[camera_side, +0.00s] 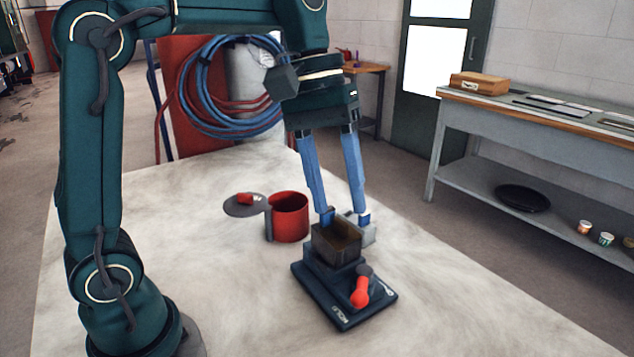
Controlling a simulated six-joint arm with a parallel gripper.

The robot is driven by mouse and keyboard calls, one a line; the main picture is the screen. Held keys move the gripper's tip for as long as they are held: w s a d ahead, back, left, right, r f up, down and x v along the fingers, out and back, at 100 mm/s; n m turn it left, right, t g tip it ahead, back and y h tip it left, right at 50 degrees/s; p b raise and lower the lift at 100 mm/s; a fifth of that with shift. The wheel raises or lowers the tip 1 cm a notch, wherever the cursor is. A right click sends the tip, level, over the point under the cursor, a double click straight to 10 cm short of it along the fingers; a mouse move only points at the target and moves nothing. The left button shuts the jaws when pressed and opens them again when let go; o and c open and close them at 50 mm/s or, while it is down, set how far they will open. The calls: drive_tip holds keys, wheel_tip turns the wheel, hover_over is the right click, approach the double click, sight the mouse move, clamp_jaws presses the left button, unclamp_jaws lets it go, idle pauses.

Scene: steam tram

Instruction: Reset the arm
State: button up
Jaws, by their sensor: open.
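My gripper (345,217) hangs from above with its two blue fingers apart and pointing down. The fingertips are at the back edge of an open square box (337,243) on a dark blue base plate (343,310). I cannot tell whether they touch it. The base carries a red-knobbed lever (361,288) and white lettering. A light grey block (368,232) is partly hidden behind the box, close to the right fingertip. I cannot tell whether anything is between the fingers.
A red pot (289,217) with a grey round lid (246,205) stands left of the box. The white table (200,290) is clear at the front and left. A workbench (540,120) with a wooden case (479,83) stands at the right. Coiled hoses (215,100) hang behind.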

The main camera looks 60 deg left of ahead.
drive_tip(key=s+a+f+m+t+y, duration=0.3)
drive_tip(key=s+f+m+t, duration=0.2)
drive_tip(key=s, duration=0.5)
drive_tip(key=shift+s+f+m, duration=0.15)
drive_tip(key=shift+f+m, duration=0.25)
